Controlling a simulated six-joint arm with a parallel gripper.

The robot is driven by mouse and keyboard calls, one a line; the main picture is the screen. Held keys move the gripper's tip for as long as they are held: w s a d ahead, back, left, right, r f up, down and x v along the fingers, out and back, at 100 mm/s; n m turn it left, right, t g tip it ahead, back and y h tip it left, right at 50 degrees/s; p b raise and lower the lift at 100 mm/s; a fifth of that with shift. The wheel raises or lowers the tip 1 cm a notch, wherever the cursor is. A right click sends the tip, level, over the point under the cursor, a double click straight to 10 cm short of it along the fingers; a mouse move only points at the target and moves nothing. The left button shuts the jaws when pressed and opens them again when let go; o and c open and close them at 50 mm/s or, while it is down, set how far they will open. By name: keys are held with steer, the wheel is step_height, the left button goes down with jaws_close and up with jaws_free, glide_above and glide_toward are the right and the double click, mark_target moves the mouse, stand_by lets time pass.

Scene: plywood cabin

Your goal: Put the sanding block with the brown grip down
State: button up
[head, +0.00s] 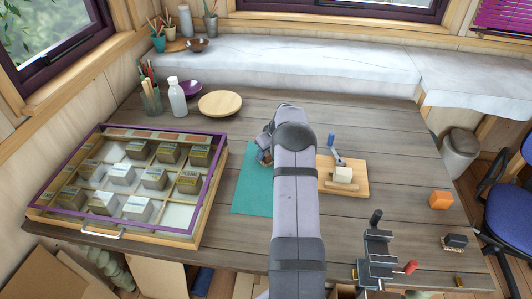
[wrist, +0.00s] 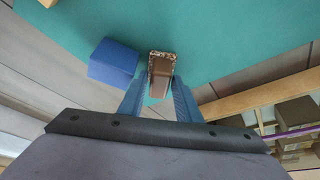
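The sanding block with the brown grip (wrist: 161,68) is between the two blue fingers of my gripper (wrist: 160,88) in the wrist view. The fingers close in on both its sides and appear to touch it. The teal mat (wrist: 220,35) is beneath; I cannot tell whether the block touches it. In the head view my arm hides most of the gripper and the block, over the teal mat (head: 252,190). A blue block (wrist: 114,62) lies just left of the held block in the wrist view.
A purple-framed case (head: 218,178) of small blocks stands left of the mat. A wooden board (head: 352,188) with a pale block is right of my arm. An orange block (head: 440,200) and a dark-topped block (head: 454,242) lie at the right. A clamp (head: 376,260) is at the front edge.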

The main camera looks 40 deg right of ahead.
steer(key=shift+r, duration=0.2)
steer(key=b+v, duration=0.2)
steer(key=v, duration=1)
steer(key=shift+b, duration=0.3)
steer(key=s+a+g, duration=0.1)
steer(key=s+a, duration=0.3)
steer(key=a, duration=0.8)
steer(key=s+a+g, duration=0.2)
steer(key=s+a, duration=0.2)
steer(key=a, duration=0.8)
steer(key=s+a+f, duration=0.2)
steer(key=s+a, duration=0.3)
steer(key=s, duration=0.4)
steer(key=s+a+f+g, duration=0.1)
steer(key=s+a+f, duration=0.1)
steer(key=s+a, duration=0.4)
steer(key=s, duration=0.3)
steer(key=shift+f+g, duration=0.25)
steer(key=shift+g, duration=0.05)
steer(key=shift+s, duration=0.1)
